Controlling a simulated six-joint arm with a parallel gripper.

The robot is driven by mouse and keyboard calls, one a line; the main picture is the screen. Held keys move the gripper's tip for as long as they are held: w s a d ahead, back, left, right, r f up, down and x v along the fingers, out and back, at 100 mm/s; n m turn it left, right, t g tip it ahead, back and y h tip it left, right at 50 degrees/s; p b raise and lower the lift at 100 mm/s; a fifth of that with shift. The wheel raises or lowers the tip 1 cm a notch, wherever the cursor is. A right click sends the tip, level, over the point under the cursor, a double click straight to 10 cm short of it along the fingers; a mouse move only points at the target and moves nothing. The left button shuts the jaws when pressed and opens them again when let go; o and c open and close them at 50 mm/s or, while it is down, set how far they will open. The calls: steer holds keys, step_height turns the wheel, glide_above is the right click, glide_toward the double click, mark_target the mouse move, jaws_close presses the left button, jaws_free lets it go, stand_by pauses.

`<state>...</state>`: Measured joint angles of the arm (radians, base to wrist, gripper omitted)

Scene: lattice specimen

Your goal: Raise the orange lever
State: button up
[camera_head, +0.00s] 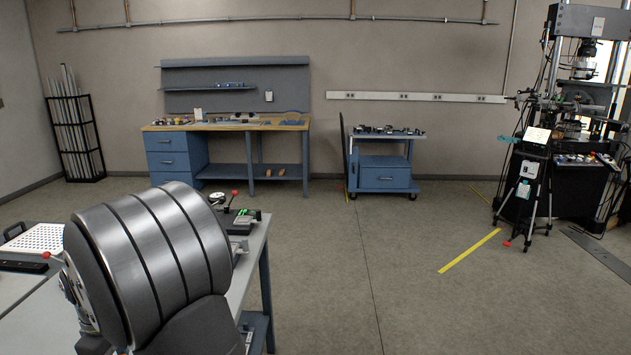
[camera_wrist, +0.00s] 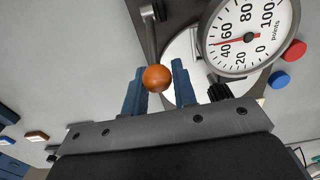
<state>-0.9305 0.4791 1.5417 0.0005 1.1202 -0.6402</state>
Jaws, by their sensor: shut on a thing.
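The orange ball knob of the lever (camera_wrist: 157,78) shows in the wrist view between the two blue fingers of my gripper (camera_wrist: 160,84). The fingers are shut on it, one on each side. A grey rod (camera_wrist: 151,35) runs from the knob toward the top of the picture, beside a dark panel. In the head view my large grey arm link fills the lower left, and neither the gripper nor the orange knob can be seen there.
A perforated white plate (camera_head: 38,240) lies on the table at left.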

steer(key=o, duration=0.7)
steer(key=shift+r, duration=0.1)
steer(key=shift+r, duration=2.7)
steer(key=o, duration=1.2)
steer(key=s+a+r+n, duration=0.35)
steer(key=r+n, duration=0.25)
steer(key=n, duration=0.3)
steer(key=s+a+r+n, duration=0.3)
steer(key=s+r+n, duration=0.1)
steer(key=r+n, duration=0.4)
steer(key=shift+n, duration=0.5)
step_height(320, 180, down, 11)
steer(key=shift+w+d, duration=0.1)
steer(key=shift+w, duration=0.05)
